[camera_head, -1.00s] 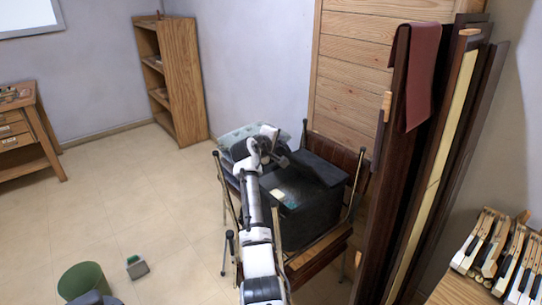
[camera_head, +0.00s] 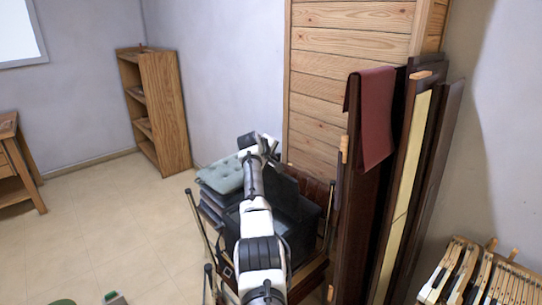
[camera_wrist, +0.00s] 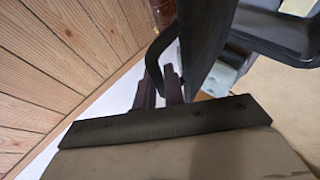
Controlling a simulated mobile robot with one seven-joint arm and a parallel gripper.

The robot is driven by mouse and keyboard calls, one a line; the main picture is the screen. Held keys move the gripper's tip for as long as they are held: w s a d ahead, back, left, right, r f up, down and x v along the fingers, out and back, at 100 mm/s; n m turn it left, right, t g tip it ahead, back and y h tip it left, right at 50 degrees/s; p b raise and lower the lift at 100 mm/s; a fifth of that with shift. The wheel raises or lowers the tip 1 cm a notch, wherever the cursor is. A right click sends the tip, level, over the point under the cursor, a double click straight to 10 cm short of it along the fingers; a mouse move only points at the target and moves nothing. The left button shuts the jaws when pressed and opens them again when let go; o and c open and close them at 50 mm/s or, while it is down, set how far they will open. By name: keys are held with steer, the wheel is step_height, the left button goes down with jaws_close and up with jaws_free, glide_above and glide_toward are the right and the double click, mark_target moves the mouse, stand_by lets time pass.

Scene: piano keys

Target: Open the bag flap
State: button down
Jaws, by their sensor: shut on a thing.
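The dark bag (camera_head: 291,212) sits on a wooden seat with thin metal poles, partly hidden by my arm. My gripper (camera_head: 266,147) is above the back of the bag. In the wrist view, my gripper (camera_wrist: 164,84) is shut at the dark bag flap (camera_wrist: 205,45), which stands edge-on and steep by the fingers. A dark curved loop (camera_wrist: 153,55) shows beside it. The exact contact at the fingertips is hard to make out. How far the flap stands from the bag's body is mostly hidden in the head view.
A teal tufted cushion (camera_head: 222,173) on dark stacked pieces lies left of the bag. A wood-plank panel (camera_head: 345,60) stands close behind. Tall dark boards with a red cloth (camera_head: 376,120) and piano keys (camera_head: 480,275) are to the right. The floor at left is mostly clear.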

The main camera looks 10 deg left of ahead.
steer(key=shift+w+d, duration=0.2)
steer(key=shift+f, duration=0.1)
steer(key=c, duration=1.5)
jaws_free()
steer(key=shift+s+a, duration=0.1)
steer(key=shift+b+v, duration=0.7)
steer(key=shift+v, duration=0.25)
steer(key=b+v, duration=0.4)
steer(key=v, duration=0.7)
steer(key=shift+s+r, duration=0.25)
steer(key=shift+r, duration=0.15)
